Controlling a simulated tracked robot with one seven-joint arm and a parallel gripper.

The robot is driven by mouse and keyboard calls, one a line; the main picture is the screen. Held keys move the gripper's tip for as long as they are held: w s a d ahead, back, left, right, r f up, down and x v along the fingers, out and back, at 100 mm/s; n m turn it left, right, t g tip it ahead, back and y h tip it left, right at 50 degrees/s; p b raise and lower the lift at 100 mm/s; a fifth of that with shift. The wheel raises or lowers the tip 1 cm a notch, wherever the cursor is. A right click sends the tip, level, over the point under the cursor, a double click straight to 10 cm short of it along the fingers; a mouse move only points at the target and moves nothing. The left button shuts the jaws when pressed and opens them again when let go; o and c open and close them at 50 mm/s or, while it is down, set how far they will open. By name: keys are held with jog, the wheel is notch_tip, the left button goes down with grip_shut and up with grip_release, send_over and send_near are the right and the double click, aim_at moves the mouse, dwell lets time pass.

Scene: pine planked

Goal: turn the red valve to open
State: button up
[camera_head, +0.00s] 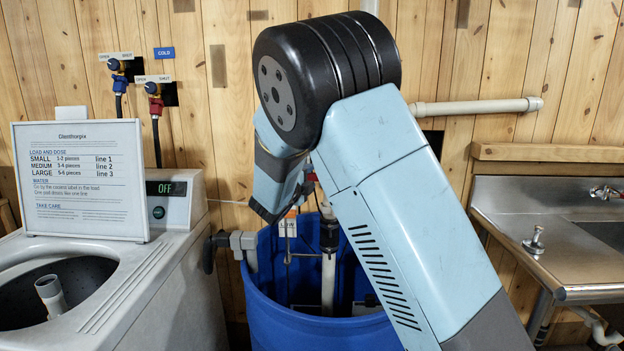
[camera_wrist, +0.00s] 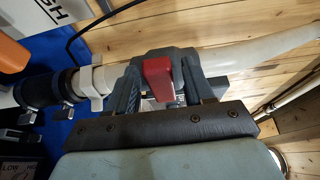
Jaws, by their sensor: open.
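A red valve handle (camera_wrist: 158,80) sits on a grey valve body on a white pipe (camera_wrist: 240,57) in the wrist view. My gripper (camera_wrist: 160,88) is open, with one dark finger on each side of the handle. I cannot tell whether either finger touches it. In the head view, a small bit of red (camera_head: 312,177) shows beside my gripper (camera_head: 285,205), above the blue barrel; my arm hides most of the valve there. A white sign (camera_wrist: 58,10) ending in "SH" is partly cut off in the wrist view.
The blue barrel (camera_head: 262,285) holds pipes and a "LOW" tag (camera_head: 288,228). A washer (camera_head: 175,290) with a notice board (camera_head: 80,185) stands left. Two wall taps (camera_head: 153,92) with hoses hang above it. A steel sink (camera_head: 520,240) is at right.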

jog(key=shift+w, duration=0.15)
jog(key=c, duration=0.9)
jog(key=shift+d+f, duration=0.1)
jog(key=shift+d, duration=0.45)
grip_shut()
jog(key=shift+c, duration=0.3)
grip_release()
jog(key=shift+a, duration=0.6)
